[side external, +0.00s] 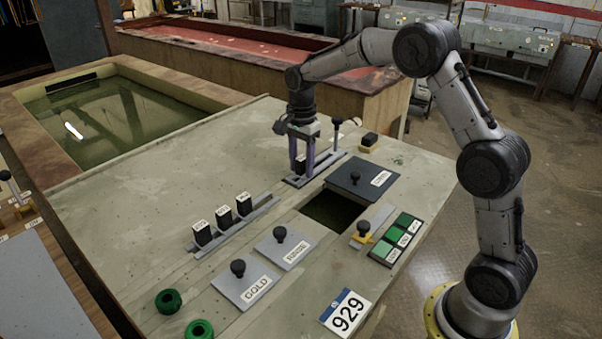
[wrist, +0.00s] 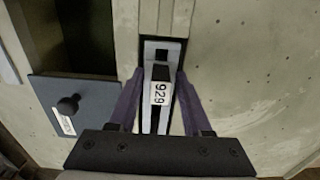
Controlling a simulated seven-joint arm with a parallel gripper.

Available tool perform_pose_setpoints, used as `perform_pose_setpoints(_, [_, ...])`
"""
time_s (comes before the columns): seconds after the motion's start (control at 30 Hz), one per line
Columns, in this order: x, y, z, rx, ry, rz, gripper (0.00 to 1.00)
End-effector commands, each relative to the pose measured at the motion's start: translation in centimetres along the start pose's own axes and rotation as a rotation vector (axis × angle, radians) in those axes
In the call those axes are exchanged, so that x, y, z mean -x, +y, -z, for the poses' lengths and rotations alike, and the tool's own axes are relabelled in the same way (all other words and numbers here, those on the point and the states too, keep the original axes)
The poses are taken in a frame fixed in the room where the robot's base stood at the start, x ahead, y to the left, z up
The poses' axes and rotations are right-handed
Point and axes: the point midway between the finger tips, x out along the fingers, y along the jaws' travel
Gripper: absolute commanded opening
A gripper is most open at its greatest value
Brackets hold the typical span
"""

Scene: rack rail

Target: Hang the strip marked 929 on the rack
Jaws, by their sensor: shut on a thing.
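The strip marked 929 is a dark block with a white label, seen in the wrist view (wrist: 160,93) between my fingers. My gripper (side external: 301,172) points down at the far side of the table, and its purple fingers also show in the wrist view (wrist: 159,80). It is shut on the strip, which stands at a grey slotted rail (wrist: 163,48); whether it touches the rail is unclear. Another grey rail (side external: 262,208) holds three dark labelled blocks (side external: 223,211). I cannot tell which rail is the rack.
A dark lid with a knob (side external: 358,180) lies beside an open dark hole (side external: 331,208). Knobbed plates (side external: 245,285), green rings (side external: 168,301), green buttons (side external: 397,237) and a 929 card (side external: 346,312) lie nearer. An upright lever (side external: 337,130) stands close to my gripper.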

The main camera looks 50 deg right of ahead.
Motion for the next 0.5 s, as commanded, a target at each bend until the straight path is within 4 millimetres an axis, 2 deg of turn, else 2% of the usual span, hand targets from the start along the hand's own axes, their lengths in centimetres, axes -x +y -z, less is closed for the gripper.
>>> perform_pose_setpoints(0.5, [4.2, -0.1, 0.0, 0.000, 0.001, 0.004, 0.09])
